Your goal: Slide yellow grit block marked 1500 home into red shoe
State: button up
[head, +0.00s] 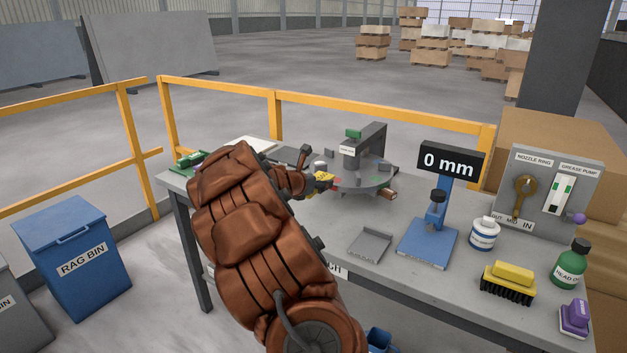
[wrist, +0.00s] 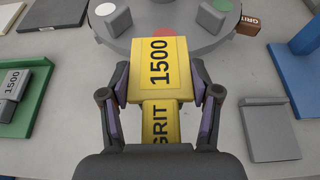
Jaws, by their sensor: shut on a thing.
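The yellow grit block marked 1500 (wrist: 158,65) is held between the two fingers of my gripper (wrist: 160,92), with its label facing up in the wrist view. The block also shows in the head view (head: 322,179) at the near left edge of the round grey disc (head: 362,184). A small red patch (wrist: 164,31), likely the red shoe, shows just beyond the block's far end in the wrist view. Most of it is hidden by the block, so I cannot tell whether they touch. Red also shows beside the block in the head view (head: 337,181).
Grey and green pieces (wrist: 210,18) stand on the disc. A green tray (wrist: 36,112) lies left with a grey block marked 1500. A grey angled plate (wrist: 270,130) and blue gauge stand (head: 428,245), reading 0 mm, are right. A brown GRIT block (wrist: 248,25) lies by the disc.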

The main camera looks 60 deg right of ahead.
jog(key=shift+s+d+r, duration=0.1)
jog(key=shift+s+d, duration=0.15)
jog(key=shift+s, duration=0.05)
jog(key=shift+a+f+b, duration=0.1)
jog(key=shift+f+b, duration=1.95)
jog(key=shift+f, duration=1.15)
jog(key=shift+f, duration=0.3)
jog(key=shift+d+p, duration=0.8)
jog(key=shift+d, duration=1.2)
dwell(0.8)
jog(key=shift+a, duration=0.15)
jog(key=shift+a+r, duration=0.2)
jog(key=shift+a, duration=1.6)
